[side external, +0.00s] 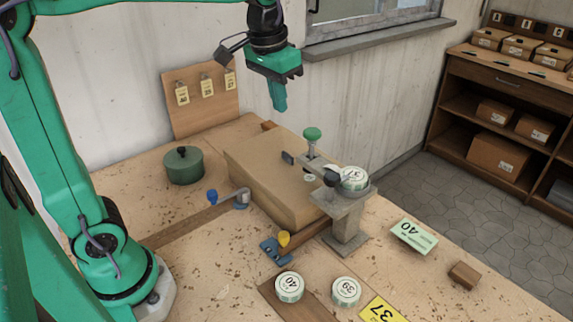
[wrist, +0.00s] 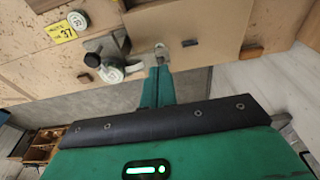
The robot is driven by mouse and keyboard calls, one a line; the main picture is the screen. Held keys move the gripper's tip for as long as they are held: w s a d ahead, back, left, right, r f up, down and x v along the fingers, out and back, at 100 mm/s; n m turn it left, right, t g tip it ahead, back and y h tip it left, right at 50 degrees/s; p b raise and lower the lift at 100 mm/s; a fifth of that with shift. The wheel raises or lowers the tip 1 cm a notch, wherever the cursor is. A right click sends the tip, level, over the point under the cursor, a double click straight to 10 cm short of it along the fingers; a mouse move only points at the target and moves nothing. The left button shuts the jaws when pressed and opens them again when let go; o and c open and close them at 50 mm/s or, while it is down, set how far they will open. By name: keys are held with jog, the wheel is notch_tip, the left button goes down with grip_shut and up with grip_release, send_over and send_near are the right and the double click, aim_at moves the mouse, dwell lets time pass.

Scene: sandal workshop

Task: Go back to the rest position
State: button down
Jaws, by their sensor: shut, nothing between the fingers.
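My gripper (side external: 280,97) hangs in the air above the back part of the workbench, with its green fingers pointing down. The fingers are together and hold nothing. In the wrist view, the closed fingers (wrist: 160,85) show at the middle, with the bench beyond them. Nothing touches my gripper.
A grey stand with a white numbered disc (side external: 353,178) and a green knob (side external: 312,134) rise at the block's right end. A green pot (side external: 184,166) stands left. Discs marked 40 (side external: 289,287) and 39 (side external: 346,291) lie in front. The wall is close behind.

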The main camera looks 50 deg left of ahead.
jog(key=s+a+f+t, duration=0.1)
jog(key=s+f+t, duration=0.2)
jog(key=s, duration=1.2)
jog(key=shift+a+f+t, duration=0.15)
jog(key=shift+f+t, duration=0.15)
jog(key=shift+f, duration=1.25)
jog(key=shift+s, duration=0.1)
